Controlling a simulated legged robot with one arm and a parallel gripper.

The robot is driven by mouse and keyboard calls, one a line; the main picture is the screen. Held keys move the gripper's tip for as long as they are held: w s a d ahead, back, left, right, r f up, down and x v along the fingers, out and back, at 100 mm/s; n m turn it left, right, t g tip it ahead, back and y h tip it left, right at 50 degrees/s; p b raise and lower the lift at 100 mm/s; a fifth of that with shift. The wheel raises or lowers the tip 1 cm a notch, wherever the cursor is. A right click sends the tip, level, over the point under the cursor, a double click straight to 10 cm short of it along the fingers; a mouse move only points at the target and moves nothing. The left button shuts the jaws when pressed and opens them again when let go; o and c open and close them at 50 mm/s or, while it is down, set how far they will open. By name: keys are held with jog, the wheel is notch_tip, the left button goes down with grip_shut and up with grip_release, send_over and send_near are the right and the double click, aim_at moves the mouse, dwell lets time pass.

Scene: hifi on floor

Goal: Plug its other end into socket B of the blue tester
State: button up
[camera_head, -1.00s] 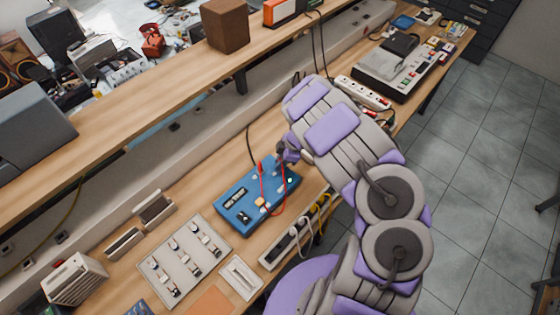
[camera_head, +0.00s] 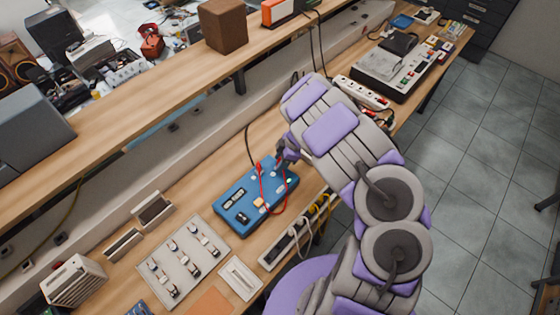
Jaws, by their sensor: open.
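The blue tester (camera_head: 232,205) lies on the bench in the middle of the view. A red cable (camera_head: 286,203) loops over it, with one red end (camera_head: 258,165) standing near its back edge. The other end of the cable is too small to make out, and socket letters cannot be read. My gripper (camera_head: 281,163) is just above the tester's back right part, beside the cable. It is open. The arm hides part of the bench to its right.
A power strip (camera_head: 290,243) lies along the front edge, and a white one (camera_head: 362,93) behind my arm. A shelf (camera_head: 130,98) runs above the bench's back. A grey device (camera_head: 390,70) stands at the back right.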

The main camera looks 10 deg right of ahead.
jog(key=a+p+v, duration=0.1)
jog(key=p+v, duration=0.6)
jog(key=v, duration=1.4)
jog(key=shift+a+r, duration=0.35)
jog(key=shift+r, duration=0.05)
jog(key=shift+w, duration=0.15)
